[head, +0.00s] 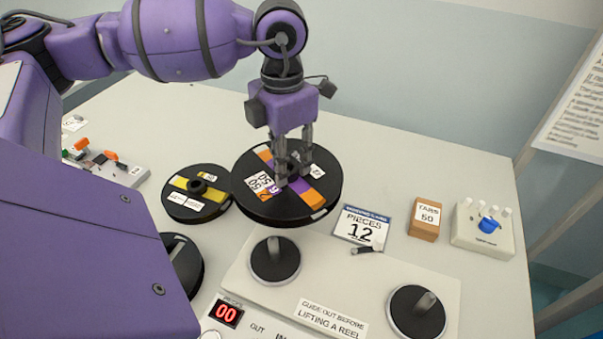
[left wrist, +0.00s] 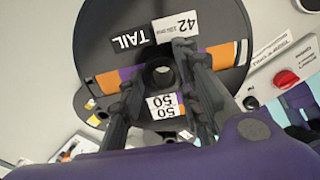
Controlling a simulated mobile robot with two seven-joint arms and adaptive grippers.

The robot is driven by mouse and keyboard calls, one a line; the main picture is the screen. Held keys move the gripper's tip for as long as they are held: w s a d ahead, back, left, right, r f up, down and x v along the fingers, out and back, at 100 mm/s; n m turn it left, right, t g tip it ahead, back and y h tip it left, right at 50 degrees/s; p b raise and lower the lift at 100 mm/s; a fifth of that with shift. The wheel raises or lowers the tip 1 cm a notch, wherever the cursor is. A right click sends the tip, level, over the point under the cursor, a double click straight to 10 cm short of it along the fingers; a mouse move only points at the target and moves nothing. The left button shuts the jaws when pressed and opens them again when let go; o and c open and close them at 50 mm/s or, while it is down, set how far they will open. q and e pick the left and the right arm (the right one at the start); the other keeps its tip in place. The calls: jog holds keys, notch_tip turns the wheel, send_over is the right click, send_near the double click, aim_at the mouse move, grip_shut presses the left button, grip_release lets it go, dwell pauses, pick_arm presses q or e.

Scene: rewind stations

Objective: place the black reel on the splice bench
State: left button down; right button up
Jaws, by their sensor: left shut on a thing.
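A large black reel (head: 257,207) with an orange and purple band and white labels is at the middle of the head view. My left gripper (head: 293,171) points down from above, its fingers shut on the reel's raised hub. The reel looks level and appears held above the pale table. The left wrist view shows its face (left wrist: 215,25) with "TAIL", "42" and "50" labels, and the fingers on either side of the hub. The pale table (head: 490,290) lies below; no label that I can read names it the splice bench. My right gripper is not in view.
A smaller black reel with a yellow band (head: 182,213) lies just left. In front is a white panel (head: 345,272) with two spindle posts (head: 275,258) (head: 425,303). The table's back is clear.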

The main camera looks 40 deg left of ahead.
aim_at(298, 143)
pick_arm(q)
jog(key=w+a+f+n, duration=0.2)
jog(key=w+f, duration=0.1)
jog(key=w, duration=0.1)
jog(key=w+a+f+n, duration=0.2)
jog(key=w+f, duration=0.1)
jog(key=w, duration=0.2)
jog(key=w+a+f+n, duration=0.2)
jog(key=w+a+f, duration=0.1)
jog(key=w, duration=0.1)
jog(key=shift+w, duration=0.4)
jog(key=shift+w+a+f, duration=0.1)
jog(key=shift+f, duration=1.5)
jog(key=shift+f, duration=0.1)
jog(key=c, duration=1.3)
grip_release()
notch_tip(298, 143, up, 12)
jog(key=shift+r, duration=0.15)
